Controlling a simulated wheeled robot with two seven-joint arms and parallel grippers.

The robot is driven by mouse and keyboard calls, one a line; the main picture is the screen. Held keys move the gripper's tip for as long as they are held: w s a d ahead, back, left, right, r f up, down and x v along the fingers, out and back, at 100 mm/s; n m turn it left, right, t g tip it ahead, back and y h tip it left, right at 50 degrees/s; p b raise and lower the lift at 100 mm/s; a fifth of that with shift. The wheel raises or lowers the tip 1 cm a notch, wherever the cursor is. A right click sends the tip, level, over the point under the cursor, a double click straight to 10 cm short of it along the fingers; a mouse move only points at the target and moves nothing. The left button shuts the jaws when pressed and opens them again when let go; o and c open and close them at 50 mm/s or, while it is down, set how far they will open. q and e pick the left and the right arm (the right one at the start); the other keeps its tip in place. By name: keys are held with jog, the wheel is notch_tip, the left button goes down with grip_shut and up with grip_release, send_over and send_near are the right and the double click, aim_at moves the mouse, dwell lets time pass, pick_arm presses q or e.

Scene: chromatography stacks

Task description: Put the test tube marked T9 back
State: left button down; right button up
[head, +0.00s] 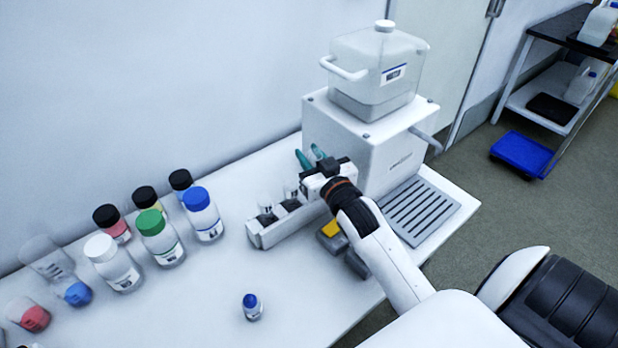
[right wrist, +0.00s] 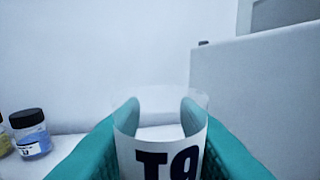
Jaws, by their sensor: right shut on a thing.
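My right gripper (head: 311,155) has teal fingers and is beside the white machine, above the far end of a white rack (head: 268,238). In the head view I cannot make out the tube between the fingers. The rack has dark openings, with small labelled tubes in its nearer part; its far end is hidden by my gripper and arm. My left gripper is not in view.
A white dispenser (head: 340,140) with a water tank (head: 378,65) stands just behind the gripper, its slotted drip tray (head: 418,210) at right. Several capped bottles (head: 203,215) stand left of the rack. A small blue-capped vial (head: 251,307) stands in front; the table around it is clear.

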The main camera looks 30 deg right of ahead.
jog(key=shift+w+f, duration=0.15)
jog(key=shift+f, duration=2.4)
jog(key=shift+f+b, duration=0.1)
jog(key=shift+b, duration=0.2)
jog(key=o, duration=0.9)
jog(key=shift+o, duration=0.2)
jog(key=s, duration=0.4)
jog(key=s+a, duration=0.1)
jog(key=s, duration=0.7)
jog(key=shift+a, duration=0.2)
